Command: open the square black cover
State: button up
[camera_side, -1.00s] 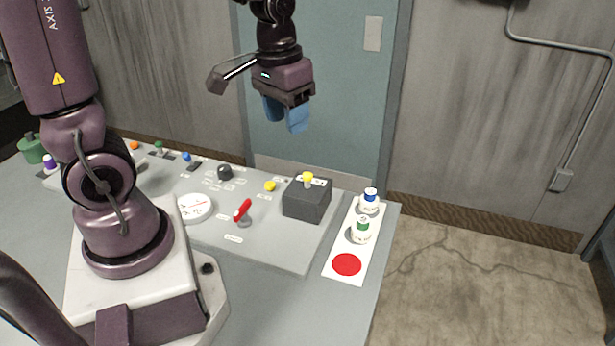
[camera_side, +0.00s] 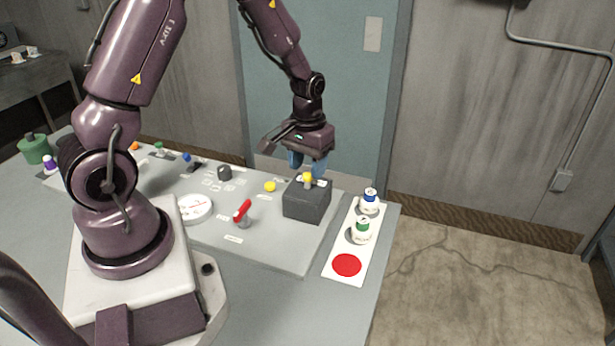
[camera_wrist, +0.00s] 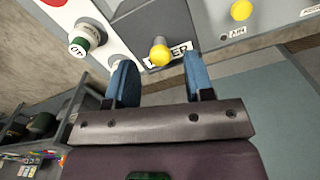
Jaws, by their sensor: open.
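The square black cover (camera_side: 305,204) is a dark box on the right part of the grey panel, and it looks shut. In the wrist view the gripper (camera_wrist: 158,62) has one finger to either side of the knob, which shows between the fingertips. Part of the label is hidden by a finger.
A red lever (camera_side: 242,210), a yellow button (camera_side: 270,187) and a round gauge (camera_side: 196,208) lie to the left.

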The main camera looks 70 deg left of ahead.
aim_at(308, 175)
jog(key=shift+f, duration=1.8)
grip_shut()
jog(key=s+d, duration=0.6)
jog(key=shift+w, duration=0.1)
grip_release()
jog(key=shift+a, duration=0.1)
